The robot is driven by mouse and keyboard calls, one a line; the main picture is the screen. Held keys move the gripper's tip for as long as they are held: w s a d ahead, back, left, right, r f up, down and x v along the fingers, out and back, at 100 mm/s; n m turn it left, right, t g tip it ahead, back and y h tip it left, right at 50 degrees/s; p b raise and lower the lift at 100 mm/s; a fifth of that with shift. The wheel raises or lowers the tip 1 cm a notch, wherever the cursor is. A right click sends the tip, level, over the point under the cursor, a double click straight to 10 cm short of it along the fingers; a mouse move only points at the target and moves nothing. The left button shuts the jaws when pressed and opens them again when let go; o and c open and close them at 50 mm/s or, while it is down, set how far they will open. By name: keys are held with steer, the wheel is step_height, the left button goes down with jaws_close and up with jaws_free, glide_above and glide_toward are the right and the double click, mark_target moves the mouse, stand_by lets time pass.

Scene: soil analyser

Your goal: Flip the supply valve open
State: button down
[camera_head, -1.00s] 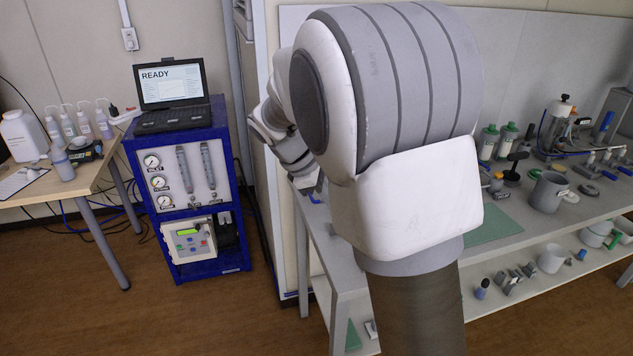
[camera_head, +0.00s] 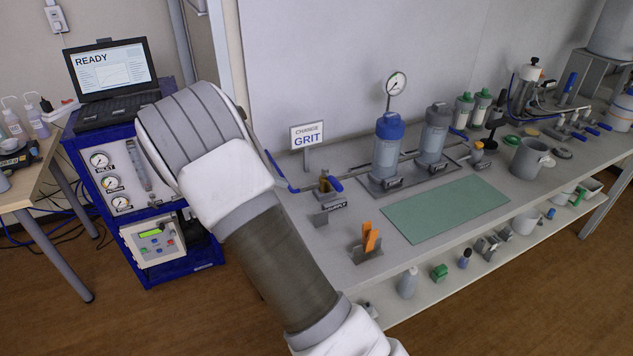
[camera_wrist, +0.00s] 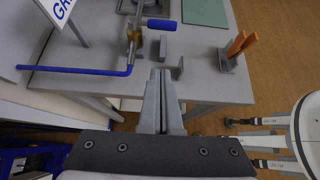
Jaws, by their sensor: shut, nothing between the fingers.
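The supply valve (camera_head: 325,184) is a small brass body on the bench with a blue lever (camera_head: 336,184), behind a small "SUPPLY" label (camera_head: 337,207). A blue pipe (camera_head: 307,188) runs into it from the left. In the wrist view the brass valve (camera_wrist: 134,37) stands near the top centre, with its blue lever (camera_wrist: 162,25) sticking out to the right. My gripper (camera_wrist: 161,72) is shut and empty, its fingertips below the valve in that view and apart from the lever. In the head view my arm hides the gripper.
Orange clips (camera_head: 368,240) in a grey holder stand at the bench's front. Two filter housings, one blue-capped (camera_head: 388,147), are right of the valve. The green mat (camera_head: 447,209) is bare.

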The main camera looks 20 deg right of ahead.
mark_target(332, 181)
stand_by(0.3)
steer(key=b+x, duration=0.1)
steer(key=x, duration=0.8)
steer(key=shift+d+f, duration=0.1)
steer(key=shift+f, duration=0.05)
steer(key=d, duration=0.3)
steer(key=shift+d, duration=0.25)
steer(key=shift+d+r, duration=0.2)
steer(key=shift+d, duration=0.3)
